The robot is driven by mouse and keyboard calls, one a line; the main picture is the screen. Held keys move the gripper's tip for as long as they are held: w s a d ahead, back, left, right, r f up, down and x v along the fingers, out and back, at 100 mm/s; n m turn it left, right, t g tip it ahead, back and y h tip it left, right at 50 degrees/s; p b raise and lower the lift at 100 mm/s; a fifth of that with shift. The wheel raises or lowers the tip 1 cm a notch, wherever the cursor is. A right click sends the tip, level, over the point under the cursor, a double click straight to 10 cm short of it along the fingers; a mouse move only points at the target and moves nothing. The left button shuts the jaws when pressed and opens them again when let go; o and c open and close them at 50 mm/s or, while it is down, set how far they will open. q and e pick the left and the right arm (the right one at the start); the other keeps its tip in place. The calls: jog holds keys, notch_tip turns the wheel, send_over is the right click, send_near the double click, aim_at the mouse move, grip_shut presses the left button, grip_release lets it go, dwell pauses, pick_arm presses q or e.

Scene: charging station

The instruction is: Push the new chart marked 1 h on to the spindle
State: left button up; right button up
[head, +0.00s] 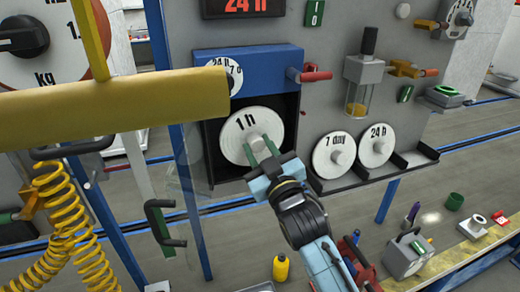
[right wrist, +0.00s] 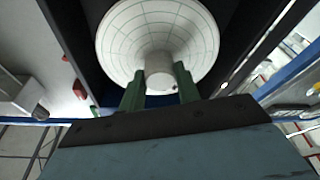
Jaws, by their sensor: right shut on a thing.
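The white chart marked 1 h (head: 238,150) is upright in front of the dark recess of the blue-topped recorder (head: 265,60). My right gripper (head: 262,148) is shut on the chart's central hub. In the right wrist view, the green fingers (right wrist: 160,88) stand on both sides of the pale hub (right wrist: 159,70), and the chart's gridded face (right wrist: 158,28) fills the recess opening. The spindle is hidden behind the chart, so I cannot tell whether the chart is on it. My left gripper is not in view.
Charts marked 7 day (head: 324,166) and 24 h (head: 370,155) stand on a dark rack (head: 420,158) to the right. A clear panel (head: 182,195) hangs left of the recess. A yellow beam (head: 110,108) crosses the upper left. A red-handled valve (head: 315,75) juts out beside the recorder.

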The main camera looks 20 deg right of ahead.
aim_at(259, 149)
jog(key=shift+p, duration=0.75)
dwell(1.1)
jog(key=shift+w, duration=2)
jog(key=o, duration=1.1)
jog(key=shift+f, duration=0.1)
jog(key=b+v, duration=0.2)
jog(key=v, duration=1.1)
jog(key=shift+s, duration=0.2)
